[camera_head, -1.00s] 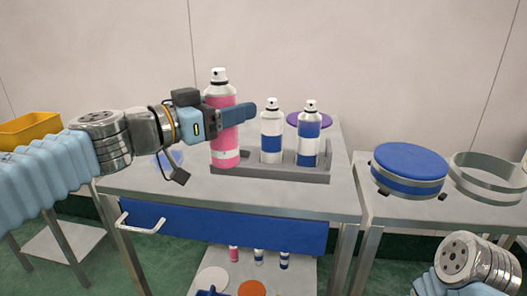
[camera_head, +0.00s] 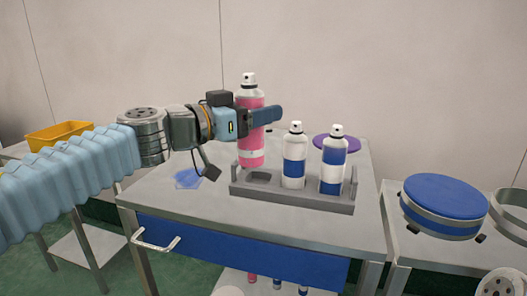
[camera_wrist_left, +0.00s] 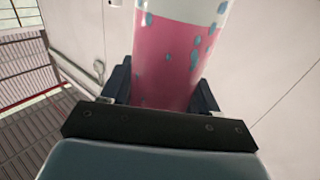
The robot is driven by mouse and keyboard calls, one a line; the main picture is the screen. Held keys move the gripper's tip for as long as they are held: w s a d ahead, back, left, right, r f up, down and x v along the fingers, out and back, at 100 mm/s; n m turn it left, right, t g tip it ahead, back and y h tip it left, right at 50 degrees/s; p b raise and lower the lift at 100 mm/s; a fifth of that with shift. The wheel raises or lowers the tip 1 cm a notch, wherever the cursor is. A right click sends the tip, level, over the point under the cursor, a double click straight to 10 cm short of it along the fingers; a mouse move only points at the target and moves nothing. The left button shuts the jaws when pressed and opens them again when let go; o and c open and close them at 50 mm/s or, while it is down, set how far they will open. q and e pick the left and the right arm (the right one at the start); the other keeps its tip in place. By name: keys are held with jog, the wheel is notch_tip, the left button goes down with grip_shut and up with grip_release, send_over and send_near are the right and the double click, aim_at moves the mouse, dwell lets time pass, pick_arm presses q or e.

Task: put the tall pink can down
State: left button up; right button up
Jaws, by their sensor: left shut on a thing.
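My left gripper (camera_head: 250,117) is shut around the upper body of the tall pink can (camera_head: 250,150), which has a white top and a white band near its base. The can is upright, above and behind the left end of the grey rack (camera_head: 290,199). An empty slot (camera_head: 263,177) shows at that end, below the can. In the left wrist view the pink can (camera_wrist_left: 170,55), with blue specks, stands between the fingers (camera_wrist_left: 163,95). My right gripper is out of view; only a piece of that arm shows at the bottom right.
Two white and blue cans, a left one (camera_head: 294,165) and a right one (camera_head: 333,170), stand in the rack. A purple disc (camera_head: 337,143) lies behind, and a blue item (camera_head: 188,179) lies left of the rack. A blue-topped round container (camera_head: 445,197) is on the right table.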

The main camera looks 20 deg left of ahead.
pick_arm(q)
jog(key=w+f+b, duration=0.1)
jog(key=w+f, duration=0.8)
jog(key=f, duration=0.1)
jog(key=shift+a+f, duration=0.2)
jog(key=shift+a, duration=0.25)
jog(key=shift+f+b, duration=0.25)
jog(key=shift+b, duration=0.1)
jog(key=o, duration=1.2)
jog(key=shift+o, duration=0.2)
